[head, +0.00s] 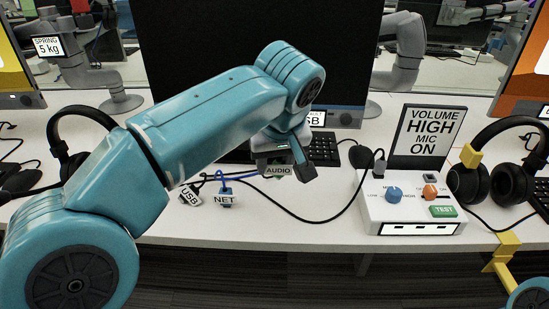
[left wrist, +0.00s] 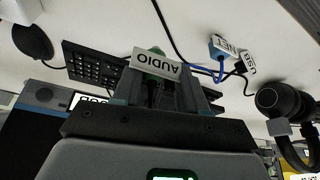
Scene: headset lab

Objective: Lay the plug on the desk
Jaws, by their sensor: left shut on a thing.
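My left gripper (head: 283,160) is shut on the plug with the AUDIO tag (head: 278,171), above the white desk (head: 275,228). In the left wrist view the plug (left wrist: 152,54) looks green and sits between the fingers (left wrist: 158,92), with its white AUDIO tag in front of it. In the head view the gripper hides most of the plug. The desk shows bare around the plugs in the left wrist view (left wrist: 215,22). My right gripper is not clearly in view.
USB (head: 190,196) and blue NET (head: 225,197) plugs lie below left of the gripper. A control box (head: 411,213) with a sign stands right, a black cable curving from it. Headsets (head: 497,176) (head: 75,140), a keyboard (head: 322,150) and monitor (head: 250,50) surround the clear front middle.

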